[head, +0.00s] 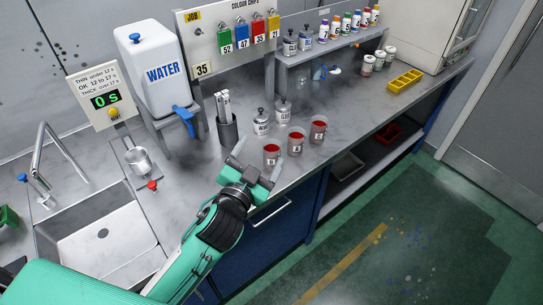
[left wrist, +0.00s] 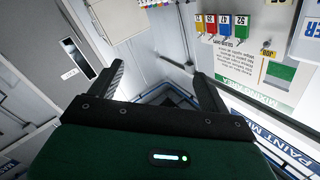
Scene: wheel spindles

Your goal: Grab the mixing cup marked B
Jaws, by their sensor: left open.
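Three clear mixing cups with red contents stand in a slanting row near the counter's front edge in the head view: a near one (head: 271,154), a middle one (head: 296,142) and a far one (head: 318,129). Each has a small white label, but the letters are too small to read surely, so I cannot tell which is B. My left gripper (head: 256,167) is open and empty, just in front of the near cup at the counter edge. In the left wrist view its two fingers (left wrist: 155,86) are spread with no cup between them. My right gripper is not in view.
Lidded tins (head: 261,122) and a dark holder of white sticks (head: 227,128) stand behind the cups.

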